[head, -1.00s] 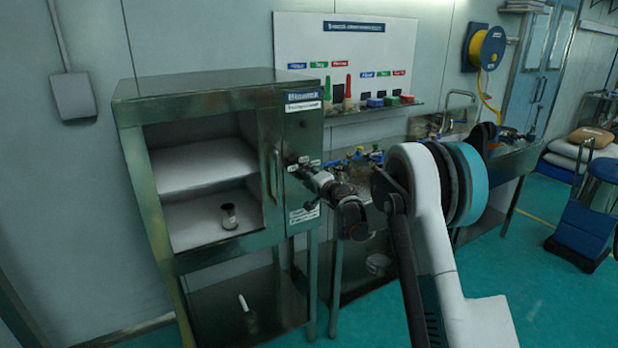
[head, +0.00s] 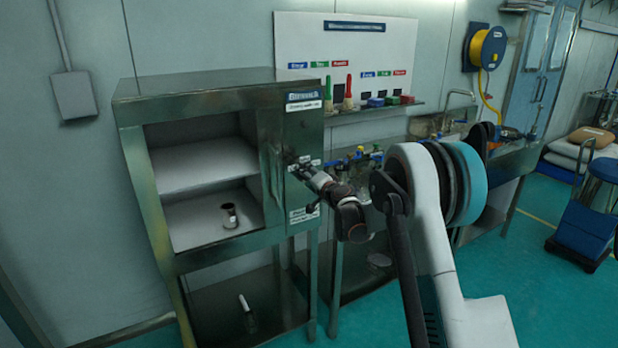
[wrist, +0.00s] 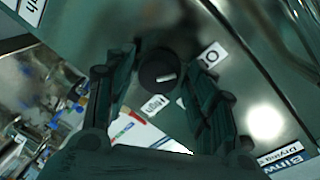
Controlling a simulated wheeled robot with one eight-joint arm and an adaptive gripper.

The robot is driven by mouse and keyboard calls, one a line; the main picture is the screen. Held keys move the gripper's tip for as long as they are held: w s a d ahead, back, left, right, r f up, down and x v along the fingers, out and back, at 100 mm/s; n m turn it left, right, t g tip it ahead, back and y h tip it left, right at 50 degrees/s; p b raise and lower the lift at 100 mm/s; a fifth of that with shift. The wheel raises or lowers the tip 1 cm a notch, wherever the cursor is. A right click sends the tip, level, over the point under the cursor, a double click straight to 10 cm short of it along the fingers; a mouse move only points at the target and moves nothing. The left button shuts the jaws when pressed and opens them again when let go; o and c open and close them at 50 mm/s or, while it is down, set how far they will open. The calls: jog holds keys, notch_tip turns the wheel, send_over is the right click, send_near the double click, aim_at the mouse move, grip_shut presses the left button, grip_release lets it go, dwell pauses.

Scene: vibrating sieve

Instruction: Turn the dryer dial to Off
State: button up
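The dryer (head: 190,88) is a steel cabinet with an open two-level compartment and a control panel on its right side. Its dial (wrist: 158,70) is a round black knob with a short white mark, seen in the wrist view. Small white labels stand around it, one starting with "O" (wrist: 212,55) and another (wrist: 155,105) close below the knob. My gripper (wrist: 158,82) is open, with one finger on each side of the dial and gaps visible. In the head view my gripper (head: 305,172) is at the panel and hides the dial.
A dark cup (head: 230,214) stands on the dryer's lower shelf. The dryer's door handle (head: 273,175) is just left of the panel. A bench with blue and yellow valves (head: 360,154) is close on the right.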

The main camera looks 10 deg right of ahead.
dwell(0.3)
jog(key=v, duration=1.2)
jog(key=s+a+r+n+g, duration=0.2)
jog(key=s+a+r+n, duration=0.15)
jog(key=s, duration=0.65)
jog(key=s+a+r+n+g, duration=0.3)
jog(key=s+a+r, duration=0.15)
jog(key=s, duration=0.55)
jog(key=s+d+f+n+g+h, duration=0.1)
jog(key=s+f, duration=0.1)
jog(key=s, duration=0.7)
jog(key=s+d+f+n+g+h, duration=0.1)
jog(key=s+d+f, duration=0.1)
jog(key=s, duration=0.8)
jog(key=s+d+f+n+g+h, duration=0.1)
jog(key=s+d+f+g+h, duration=0.1)
jog(key=s, duration=0.7)
jog(key=shift+s+d+f, duration=0.15)
jog(key=shift+s+f, duration=0.1)
jog(key=shift+s, duration=0.1)
